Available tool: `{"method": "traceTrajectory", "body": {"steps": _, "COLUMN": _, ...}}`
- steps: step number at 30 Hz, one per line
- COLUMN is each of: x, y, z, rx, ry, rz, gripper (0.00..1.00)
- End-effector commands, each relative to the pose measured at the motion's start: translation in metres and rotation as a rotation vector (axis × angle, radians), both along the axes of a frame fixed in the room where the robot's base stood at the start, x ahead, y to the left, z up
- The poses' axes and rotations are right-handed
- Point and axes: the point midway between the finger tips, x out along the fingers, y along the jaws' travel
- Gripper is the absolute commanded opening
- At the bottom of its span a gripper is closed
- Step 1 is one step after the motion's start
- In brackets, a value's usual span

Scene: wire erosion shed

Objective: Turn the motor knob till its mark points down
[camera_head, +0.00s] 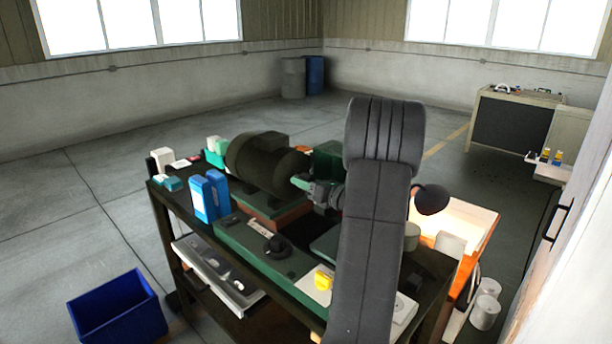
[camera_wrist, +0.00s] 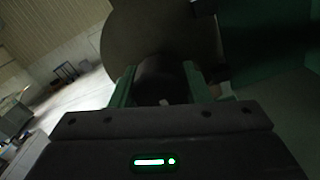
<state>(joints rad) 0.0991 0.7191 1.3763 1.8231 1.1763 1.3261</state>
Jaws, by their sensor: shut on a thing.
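A dark motor (camera_head: 258,160) with a round body lies on the workbench, on a reddish-brown base. In the wrist view its round end face (camera_wrist: 150,30) fills the upper middle. My gripper (camera_head: 303,183) reaches it from the right. In the wrist view the green fingers of my gripper (camera_wrist: 160,70) are shut on the sides of a dark round knob (camera_wrist: 160,82). A small pale spot shows low on the knob; I cannot tell if it is its mark or where it points. In the head view my gripper hides the knob.
Blue cartons (camera_head: 204,196) stand at the bench's left. A black knob-like part (camera_head: 277,246) and a yellow item (camera_head: 323,279) lie in front of the motor. A black lamp (camera_head: 431,199) is at the right. A blue bin (camera_head: 118,308) stands on the floor.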

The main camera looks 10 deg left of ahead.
Motion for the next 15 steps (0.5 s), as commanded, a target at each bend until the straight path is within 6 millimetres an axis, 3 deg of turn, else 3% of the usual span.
{"method": "traceTrajectory", "body": {"steps": 15, "x": -0.0008, "y": 0.0000, "z": -0.0025, "rx": 0.074, "ry": 0.120, "rz": 0.000, "gripper": 0.20}}
